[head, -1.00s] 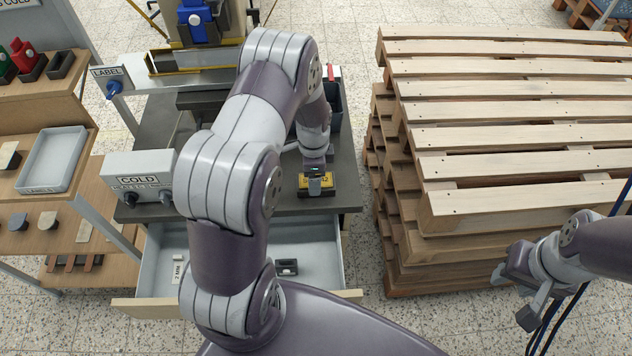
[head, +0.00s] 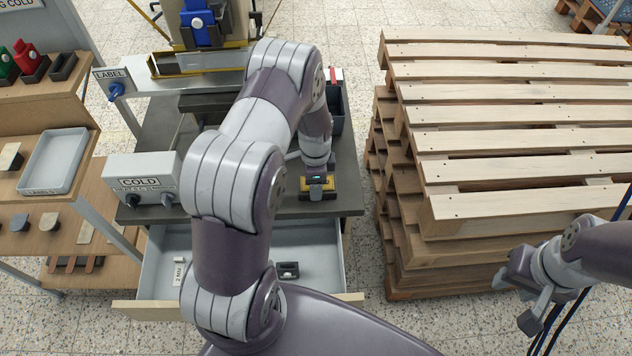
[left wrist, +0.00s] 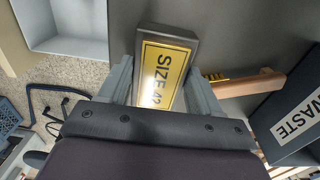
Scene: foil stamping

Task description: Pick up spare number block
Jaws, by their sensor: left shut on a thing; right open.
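A dark block with a yellow face reading SIZE 42 (left wrist: 163,68) is between the fingers of my left gripper (left wrist: 160,92), which is shut on it. In the head view the block (head: 317,193) is at the front right of the dark bench top, mostly covered by my left gripper (head: 317,180). I cannot tell whether it still touches the bench. A small dark block (head: 288,269) lies in the open drawer; its marking is too small to read. My right gripper (head: 524,292) is open and empty at the right, over the floor.
The open grey drawer (head: 318,243) sits below the bench and also holds a small white labelled piece (head: 178,271). A dark WASTE bin (left wrist: 292,118) and a wooden-handled tool (left wrist: 245,86) are near the held block. A COLD control box (head: 140,178) stands left; stacked pallets (head: 520,140) fill the right.

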